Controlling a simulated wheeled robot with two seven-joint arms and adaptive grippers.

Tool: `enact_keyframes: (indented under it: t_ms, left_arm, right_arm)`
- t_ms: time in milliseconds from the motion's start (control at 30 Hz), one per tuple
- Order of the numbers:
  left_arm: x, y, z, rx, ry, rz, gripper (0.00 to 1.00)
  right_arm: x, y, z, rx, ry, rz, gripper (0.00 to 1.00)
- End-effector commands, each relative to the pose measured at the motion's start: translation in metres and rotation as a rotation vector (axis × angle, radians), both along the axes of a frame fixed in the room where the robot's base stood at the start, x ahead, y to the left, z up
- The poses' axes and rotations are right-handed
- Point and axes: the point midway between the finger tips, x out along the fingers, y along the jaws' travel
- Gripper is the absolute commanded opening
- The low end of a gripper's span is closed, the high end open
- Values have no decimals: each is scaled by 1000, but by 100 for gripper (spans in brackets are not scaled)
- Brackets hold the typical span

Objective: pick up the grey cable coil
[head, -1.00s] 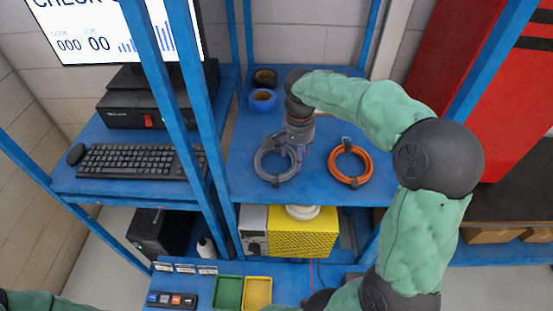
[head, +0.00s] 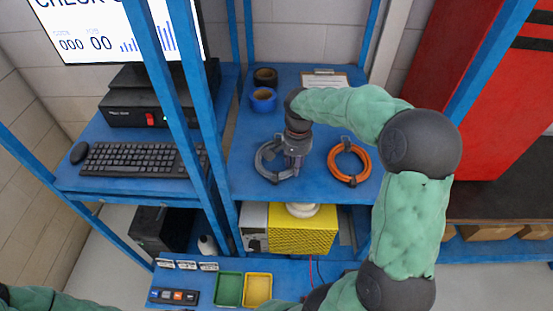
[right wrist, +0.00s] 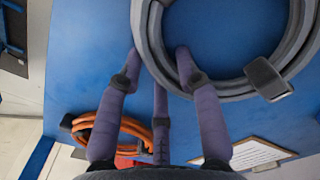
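The grey cable coil (head: 261,166) lies on the blue upper shelf, left of the orange coil, in the head view. It fills the top of the right wrist view (right wrist: 232,89), with a dark strap around it. My right gripper (head: 293,170) points down at the coil's right side. In the right wrist view its purple fingers (right wrist: 160,58) are spread, one outside the ring and one inside it, with the cable between them. I see a gap between fingers and cable on at least one side. My left gripper is out of view; only part of that arm shows.
An orange cable coil (head: 368,164) lies to the right on the same shelf (head: 310,187). Black tape (head: 265,78) and blue tape (head: 263,99) rolls and a clipboard (head: 325,79) are at the back. A blue upright (head: 214,90) stands left.

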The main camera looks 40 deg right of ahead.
Motion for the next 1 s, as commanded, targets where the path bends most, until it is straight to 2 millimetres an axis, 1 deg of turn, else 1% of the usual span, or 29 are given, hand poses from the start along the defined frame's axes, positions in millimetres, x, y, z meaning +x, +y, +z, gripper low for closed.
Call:
enact_keyframes:
  t_ms: [300,467,667,767,933,1000]
  left_arm:
    - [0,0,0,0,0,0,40]
    - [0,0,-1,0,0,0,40]
    - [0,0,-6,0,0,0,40]
    - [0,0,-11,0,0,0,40]
    - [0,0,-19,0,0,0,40]
    - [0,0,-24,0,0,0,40]
  right_arm:
    - [1,-1,2,-2,-3,-1,0]
    - [1,-1,10,-3,-6,-1,0]
    - [0,2,37,-3,-8,1,0]
    - [-11,14,54,-2,-9,3,0]
    - [-32,37,91,-2,-11,3,0]
    - [-45,51,99,-1,-9,5,0]
